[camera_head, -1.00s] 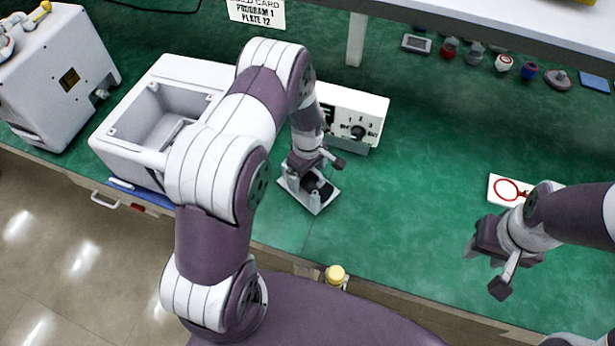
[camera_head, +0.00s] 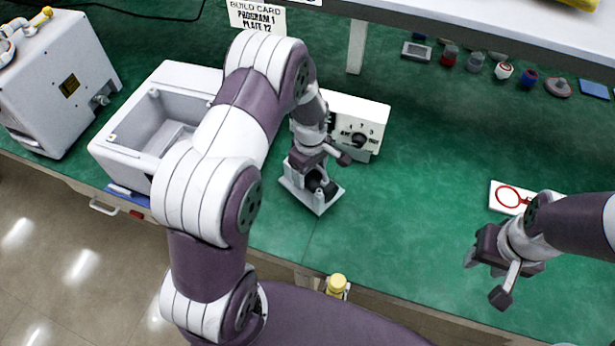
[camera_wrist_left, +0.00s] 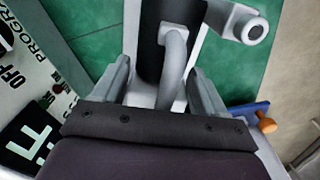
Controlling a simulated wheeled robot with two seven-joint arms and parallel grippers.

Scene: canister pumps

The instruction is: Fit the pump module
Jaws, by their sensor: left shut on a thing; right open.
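The pump module (camera_head: 316,196), a dark cylinder on a pale rectangular plate, is in the middle of the head view. My left gripper (camera_head: 313,174) is over it, pointing down. In the left wrist view the module's grey handle (camera_wrist_left: 174,62) stands between the fingers of my left gripper (camera_wrist_left: 163,85), in front of the black cylinder (camera_wrist_left: 152,40). The gripper is shut on the module. Whether the plate touches the bench cannot be told. The pale open housing (camera_head: 120,150) with its rectangular cavity stands to the left, partly behind my left arm. My right gripper (camera_head: 484,277) is open and empty at the right.
A white control box (camera_head: 372,125) with a dial stands just behind the module. A larger machine (camera_head: 60,85) is at far left. A red-ringed card (camera_head: 506,195) lies right. Several small parts line the back. The green bench centre-right is clear.

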